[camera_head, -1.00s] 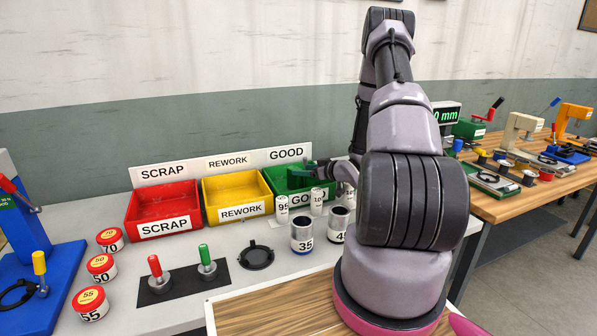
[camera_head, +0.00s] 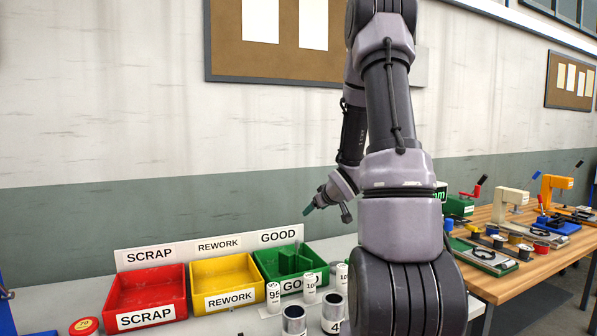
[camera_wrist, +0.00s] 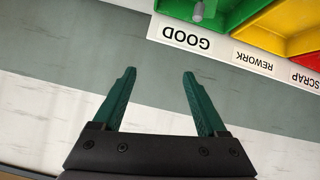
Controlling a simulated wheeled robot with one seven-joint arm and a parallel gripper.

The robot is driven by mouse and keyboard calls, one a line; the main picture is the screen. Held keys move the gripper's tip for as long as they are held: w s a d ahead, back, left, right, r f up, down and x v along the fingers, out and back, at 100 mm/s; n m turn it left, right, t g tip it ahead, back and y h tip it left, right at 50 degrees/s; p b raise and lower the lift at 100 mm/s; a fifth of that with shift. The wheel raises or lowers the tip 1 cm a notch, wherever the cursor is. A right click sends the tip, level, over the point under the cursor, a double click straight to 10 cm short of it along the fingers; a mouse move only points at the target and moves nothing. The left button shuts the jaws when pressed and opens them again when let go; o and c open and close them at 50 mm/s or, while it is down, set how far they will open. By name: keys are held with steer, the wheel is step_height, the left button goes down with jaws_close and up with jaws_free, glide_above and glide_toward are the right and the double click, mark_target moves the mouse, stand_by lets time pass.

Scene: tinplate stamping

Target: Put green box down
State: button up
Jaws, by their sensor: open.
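The green box (camera_head: 315,276), with a GOOD sign above it, stands on the light bench at the right end of a row of three bins. Something green and upright stands inside it; I cannot tell what. In the wrist view the green box (camera_wrist: 233,10) is cut off at the top edge, with a small light grey knob-like thing near its corner. My gripper (camera_head: 308,210) is raised clear above the green box, near the wall. Its two green fingers (camera_wrist: 159,71) are spread apart with nothing between them.
A yellow REWORK bin (camera_head: 231,301) and a red SCRAP bin (camera_head: 148,319) stand left of the green box. White labelled cylinders (camera_head: 273,297) and tins (camera_head: 294,320) stand close in front. A wooden table (camera_head: 505,284) with small presses is at the right.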

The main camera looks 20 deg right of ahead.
steer(key=s+a+r+m+g, duration=0.1)
steer(key=s+a+r+m, duration=0.2)
steer(key=s+a+r, duration=0.35)
steer(key=s+a+r+m+g, duration=0.2)
steer(key=s+a+r, duration=0.2)
steer(key=s+r, duration=0.6)
steer(key=s+a+r+m+g+y, duration=0.1)
steer(key=s+a+r+y, duration=0.1)
steer(key=s+a, duration=0.6)
steer(key=s+r, duration=0.1)
steer(key=s, duration=0.3)
steer(key=shift+s+a+y, duration=0.25)
steer(key=shift+a+y, duration=0.05)
steer(key=shift+a, duration=0.1)
